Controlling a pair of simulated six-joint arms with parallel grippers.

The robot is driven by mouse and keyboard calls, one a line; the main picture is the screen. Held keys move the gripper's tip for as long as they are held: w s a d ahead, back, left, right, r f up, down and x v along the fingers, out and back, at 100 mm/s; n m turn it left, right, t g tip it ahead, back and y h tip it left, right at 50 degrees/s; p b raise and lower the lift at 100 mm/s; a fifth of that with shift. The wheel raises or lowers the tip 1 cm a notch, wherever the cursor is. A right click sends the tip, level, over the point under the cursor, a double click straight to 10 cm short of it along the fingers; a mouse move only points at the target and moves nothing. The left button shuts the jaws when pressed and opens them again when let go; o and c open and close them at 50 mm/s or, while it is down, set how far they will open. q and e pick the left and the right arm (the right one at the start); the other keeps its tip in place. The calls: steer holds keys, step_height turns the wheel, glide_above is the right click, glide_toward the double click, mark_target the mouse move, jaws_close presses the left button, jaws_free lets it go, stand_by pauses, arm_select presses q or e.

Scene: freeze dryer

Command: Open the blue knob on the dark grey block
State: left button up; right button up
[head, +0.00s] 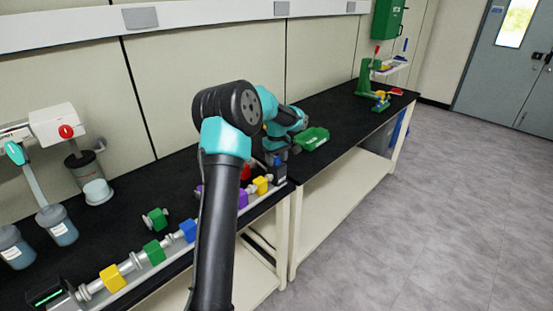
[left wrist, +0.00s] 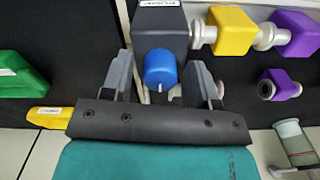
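The dark grey block (head: 281,175) sits at the right end of the row of fittings near the bench's front edge. It also shows at the top of the left wrist view (left wrist: 158,25). The round blue knob (left wrist: 160,70) sticks out from it towards my left gripper (left wrist: 162,82). That gripper is open, with one finger on each side of the knob and a gap visible on both sides. In the head view the left gripper (head: 276,154) is small and close to the block. My right gripper is not in view.
Yellow (left wrist: 232,30) and purple (left wrist: 293,34) valve blocks on a pipe stand right of the grey block. A green tray (head: 312,139) lies on the bench to its right. A green stand (head: 366,78) is farther off. Glass jars (head: 57,226) stand at the left.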

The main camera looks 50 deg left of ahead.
arm_select(q)
steer(key=c, duration=0.8)
steer(key=shift+m, duration=0.5)
steer(key=m, duration=1.2)
steer(key=shift+m, duration=0.3)
steer(key=m, duration=0.4)
steer(key=shift+m, duration=0.3)
